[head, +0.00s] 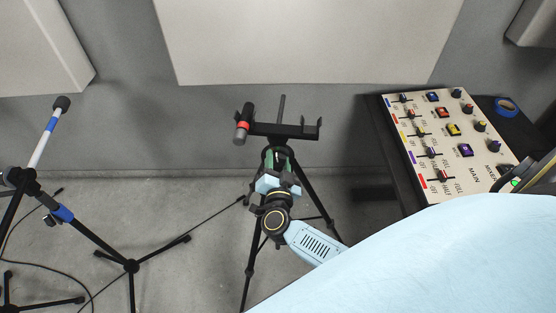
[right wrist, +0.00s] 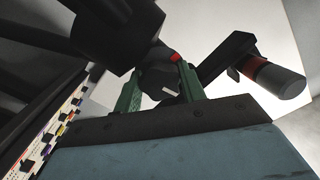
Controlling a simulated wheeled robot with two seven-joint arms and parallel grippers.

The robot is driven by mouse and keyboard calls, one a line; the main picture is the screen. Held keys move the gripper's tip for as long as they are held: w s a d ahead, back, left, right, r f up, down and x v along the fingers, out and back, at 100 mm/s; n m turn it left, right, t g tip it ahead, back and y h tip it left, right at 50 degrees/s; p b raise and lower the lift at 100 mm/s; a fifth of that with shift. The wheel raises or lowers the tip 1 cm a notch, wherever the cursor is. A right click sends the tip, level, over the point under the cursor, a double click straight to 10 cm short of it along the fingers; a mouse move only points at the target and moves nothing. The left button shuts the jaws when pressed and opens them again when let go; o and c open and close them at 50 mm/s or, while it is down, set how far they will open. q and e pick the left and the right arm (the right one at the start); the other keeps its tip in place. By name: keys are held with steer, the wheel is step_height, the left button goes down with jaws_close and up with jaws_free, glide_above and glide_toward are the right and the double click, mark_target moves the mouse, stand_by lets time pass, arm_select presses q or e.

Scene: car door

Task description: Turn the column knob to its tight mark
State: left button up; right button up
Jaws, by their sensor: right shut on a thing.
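The column knob (right wrist: 163,82) is dark with a white line on its face. It sits between the green fingers of my right gripper (right wrist: 160,92), which is shut on it. A red mark (right wrist: 175,57) shows just above the knob in the right wrist view; the white line lies below it, not lined up with it. In the head view my right gripper (head: 281,164) is at the top of the black tripod (head: 309,190), below its crossbar (head: 285,130). The knob is hidden there by the gripper. My left gripper is out of view.
A pan handle with a red band (head: 243,125) sticks out at the crossbar's left. A mixer panel (head: 445,140) stands on a dark table at right, with blue tape (head: 507,106) beside it. A microphone stand (head: 131,265) and cables are at left. Grey floor lies between.

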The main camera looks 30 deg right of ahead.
steer(key=shift+m, duration=1)
steer(key=o, duration=1)
steer(key=shift+c, duration=0.2)
steer(key=shift+s, duration=0.1)
steer(key=shift+f, duration=0.1)
